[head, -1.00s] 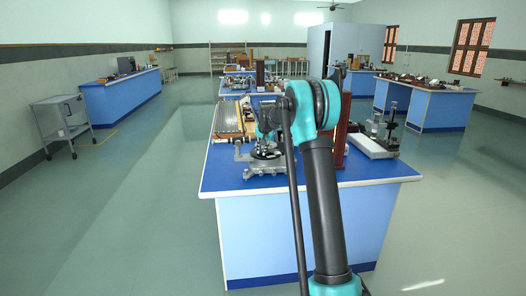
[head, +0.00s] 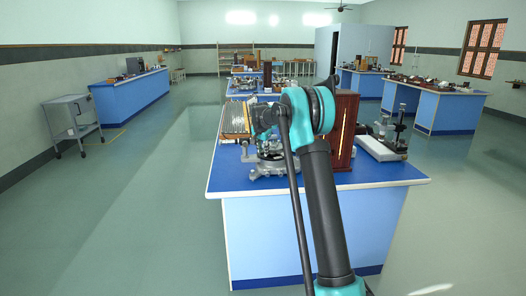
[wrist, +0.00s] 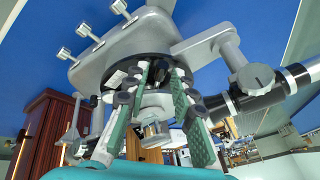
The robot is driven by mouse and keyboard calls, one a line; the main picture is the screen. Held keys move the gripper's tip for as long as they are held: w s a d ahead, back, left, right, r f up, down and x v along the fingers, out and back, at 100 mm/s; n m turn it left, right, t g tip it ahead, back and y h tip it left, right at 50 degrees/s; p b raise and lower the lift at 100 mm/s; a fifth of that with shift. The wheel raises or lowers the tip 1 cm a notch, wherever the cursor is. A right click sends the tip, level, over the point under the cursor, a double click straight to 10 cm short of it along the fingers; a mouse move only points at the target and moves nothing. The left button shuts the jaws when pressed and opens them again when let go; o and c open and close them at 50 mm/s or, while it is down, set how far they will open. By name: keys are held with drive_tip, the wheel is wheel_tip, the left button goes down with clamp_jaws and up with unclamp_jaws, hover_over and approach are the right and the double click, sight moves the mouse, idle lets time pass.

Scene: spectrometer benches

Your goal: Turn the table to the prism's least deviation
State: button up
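The grey metal spectrometer (head: 268,168) stands on the near blue bench, partly hidden behind my arm. In the wrist view its grey body and arms (wrist: 140,40) fill the upper part, with a black telescope tube (wrist: 265,92) at the right. A round grey stage (wrist: 150,100) shows around the middle. My gripper (wrist: 158,88) has its two green-padded fingers spread apart, one on each side of this stage. I cannot tell whether they touch it. The prism cannot be made out clearly. In the head view the fingers are hidden.
A brown wooden housing with a bright slit (head: 343,130) stands right of the spectrometer; it also shows in the wrist view (wrist: 42,125). A stand on a pale base (head: 385,146) is further right. A ribbed wooden-framed item (head: 235,120) lies behind.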

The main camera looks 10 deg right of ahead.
drive_tip(key=shift+o, duration=0.2)
drive_tip(key=v, duration=1.2)
drive_tip(key=shift+s, duration=0.1)
drive_tip(key=s+d+f+n, duration=0.2)
drive_tip(key=s+f, duration=0.5)
drive_tip(key=s, duration=1)
drive_tip(key=s+d+f+n, duration=0.3)
drive_tip(key=s+f, duration=0.5)
drive_tip(key=s, duration=0.9)
drive_tip(key=s+d+f+n+y, duration=0.1)
drive_tip(key=s+d+f+n, duration=0.2)
drive_tip(key=s+f, duration=0.5)
drive_tip(key=s+n, duration=0.1)
drive_tip(key=s, duration=0.8)
drive_tip(key=shift+s+d+g, duration=0.15)
drive_tip(key=shift+s+g, duration=0.2)
drive_tip(key=shift+g, duration=0.05)
